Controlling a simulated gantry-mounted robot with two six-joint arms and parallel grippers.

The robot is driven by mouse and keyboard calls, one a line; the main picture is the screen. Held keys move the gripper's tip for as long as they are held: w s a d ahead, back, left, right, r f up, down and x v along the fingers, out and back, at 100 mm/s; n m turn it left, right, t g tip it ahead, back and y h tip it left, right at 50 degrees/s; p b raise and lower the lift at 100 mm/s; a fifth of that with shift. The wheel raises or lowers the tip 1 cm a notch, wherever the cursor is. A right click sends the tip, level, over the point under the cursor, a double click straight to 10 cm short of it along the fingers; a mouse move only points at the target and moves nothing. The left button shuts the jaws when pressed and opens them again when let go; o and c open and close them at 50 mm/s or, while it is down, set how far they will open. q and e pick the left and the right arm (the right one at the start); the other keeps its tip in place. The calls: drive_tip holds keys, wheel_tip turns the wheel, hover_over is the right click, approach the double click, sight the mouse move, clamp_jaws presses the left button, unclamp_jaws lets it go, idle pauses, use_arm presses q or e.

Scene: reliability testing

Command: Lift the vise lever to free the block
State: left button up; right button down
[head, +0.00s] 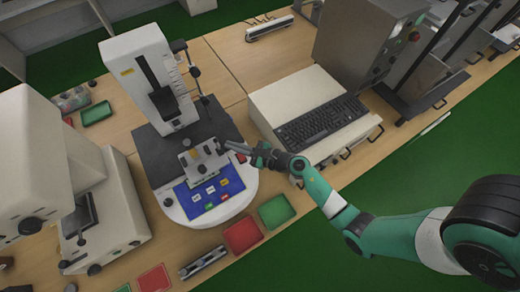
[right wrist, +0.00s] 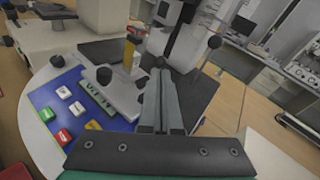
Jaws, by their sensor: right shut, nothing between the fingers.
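The vise (head: 203,160) is a light grey metal fixture at the front of the dark base of a white testing machine (head: 150,75). My right gripper (head: 228,146) is shut and empty at the vise's right side. In the right wrist view its fingers (right wrist: 162,85) point at a small dark knob (right wrist: 161,62), perhaps the lever's end; contact is unclear. I cannot make out the clamped block for certain. My left gripper is out of view.
A blue mat (head: 234,184) with several small coloured blocks lies in front of the vise. A red tray (head: 242,236) and a green tray (head: 276,211) stand nearer. A keyboard (head: 320,122) is to the right, another white machine (head: 45,165) to the left.

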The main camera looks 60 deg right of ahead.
drive_tip(key=s+d+r, duration=0.1)
drive_tip(key=s+r, duration=0.1)
drive_tip(key=s, duration=0.9)
drive_tip(key=shift+s, duration=0.35)
drive_tip(key=shift+a+r, duration=0.1)
